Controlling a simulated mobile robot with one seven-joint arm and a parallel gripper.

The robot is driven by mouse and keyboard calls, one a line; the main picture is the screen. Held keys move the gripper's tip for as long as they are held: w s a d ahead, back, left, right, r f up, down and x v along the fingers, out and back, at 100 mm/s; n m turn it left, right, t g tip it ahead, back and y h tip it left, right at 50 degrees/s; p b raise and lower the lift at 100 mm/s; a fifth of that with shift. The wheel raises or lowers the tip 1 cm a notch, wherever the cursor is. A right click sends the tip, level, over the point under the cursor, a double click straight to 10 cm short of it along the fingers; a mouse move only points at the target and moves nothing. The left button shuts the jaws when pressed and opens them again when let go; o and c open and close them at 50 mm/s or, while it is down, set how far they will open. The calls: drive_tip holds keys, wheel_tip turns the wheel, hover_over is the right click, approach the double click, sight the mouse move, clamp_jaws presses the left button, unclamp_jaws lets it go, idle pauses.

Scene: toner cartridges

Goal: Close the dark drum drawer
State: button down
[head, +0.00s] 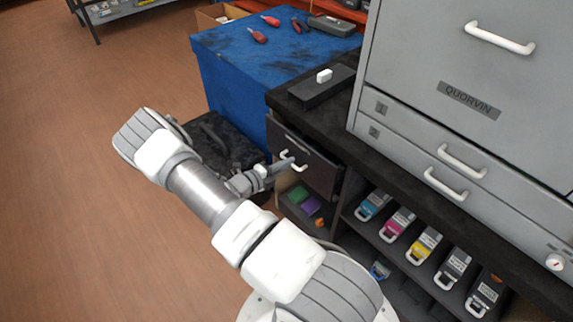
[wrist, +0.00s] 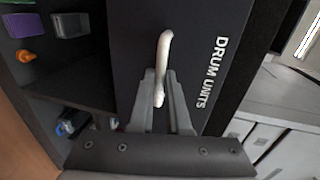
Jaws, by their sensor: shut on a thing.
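The dark drum drawer (head: 316,172) is in the cabinet under the black worktop, in the middle of the head view. Its front stands out somewhat from the cabinet. In the wrist view the dark front (wrist: 205,30) reads "DRUM UNITS" and fills the upper middle. Its white bar handle (wrist: 164,50) shows there and in the head view (head: 299,166). My gripper (wrist: 161,85) is shut on the handle, one finger on each side of it. In the head view my gripper (head: 283,165) reaches the handle from the left. The drawer's inside is hidden.
Below the drawer is an open shelf with green and purple boxes (head: 310,204). Toner cartridges (head: 423,245) with white handles stand to the right. A grey printer (head: 425,130) stands on the worktop (head: 300,118). A blue bench (head: 225,75) is behind; open floor lies left.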

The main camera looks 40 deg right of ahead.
sight(297, 158)
idle(0.4)
drive_tip(key=shift+r+x, duration=0.25)
drive_tip(key=shift+x, duration=0.9)
drive_tip(key=shift+r+x, duration=0.2)
drive_tip(key=shift+x, duration=0.9)
drive_tip(key=c, duration=0.9)
unclamp_jaws()
drive_tip(key=shift+d, duration=0.15)
drive_tip(key=p+v, duration=0.4)
drive_tip(key=v, duration=1.3)
drive_tip(key=shift+w+a+r, duration=0.1)
drive_tip(key=shift+a+r, duration=0.05)
drive_tip(key=shift+a, duration=0.1)
